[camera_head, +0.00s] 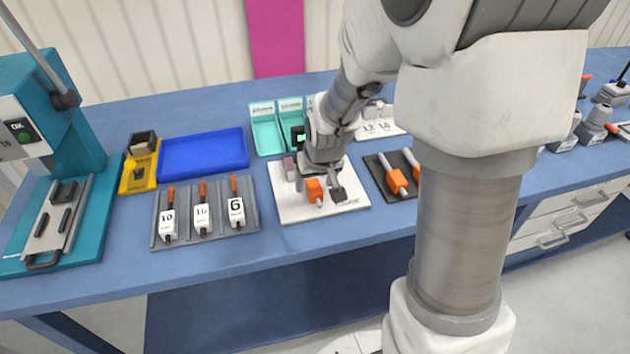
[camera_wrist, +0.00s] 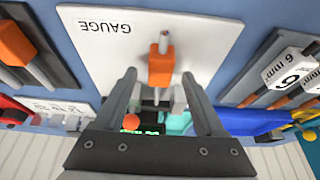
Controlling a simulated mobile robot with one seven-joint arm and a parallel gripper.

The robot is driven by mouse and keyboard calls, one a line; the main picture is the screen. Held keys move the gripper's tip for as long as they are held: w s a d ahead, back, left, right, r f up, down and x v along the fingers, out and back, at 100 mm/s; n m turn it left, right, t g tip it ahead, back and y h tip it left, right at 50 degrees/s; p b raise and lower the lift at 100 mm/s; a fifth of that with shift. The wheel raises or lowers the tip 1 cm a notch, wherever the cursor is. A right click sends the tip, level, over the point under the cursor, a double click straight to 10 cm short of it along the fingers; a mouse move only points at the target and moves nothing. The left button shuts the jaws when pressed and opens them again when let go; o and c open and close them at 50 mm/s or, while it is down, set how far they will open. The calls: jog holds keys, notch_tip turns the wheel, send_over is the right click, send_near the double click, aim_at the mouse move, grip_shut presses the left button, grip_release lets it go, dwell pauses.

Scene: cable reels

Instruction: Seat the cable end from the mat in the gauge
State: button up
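The white gauge plate (camera_head: 290,212) lies on the bench, and its printed label reads upside down in the wrist view (camera_wrist: 95,50). An orange cable end with a grey tip (camera_head: 314,190) is at the gauge; it also shows in the wrist view (camera_wrist: 160,66). My gripper (camera_wrist: 159,78) is open over the plate, one finger on each side of this cable end, with gaps visible on both sides. Whether the cable end is fully seated I cannot tell. The dark mat (camera_head: 405,192) right of the gauge bears orange cable ends (camera_head: 396,181).
Left of the gauge, a grey rack (camera_head: 218,222) holds several labelled pieces. Behind are a blue tray (camera_head: 203,152), teal bins (camera_head: 267,137) and a small black device with a green display (camera_wrist: 152,132). A teal machine (camera_head: 60,130) stands far left. The bench front is clear.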

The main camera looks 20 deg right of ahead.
jog(key=p+v, duration=0.2)
jog(key=v, duration=1.5)
jog(key=shift+r, duration=0.25)
jog(key=shift+s, duration=0.1)
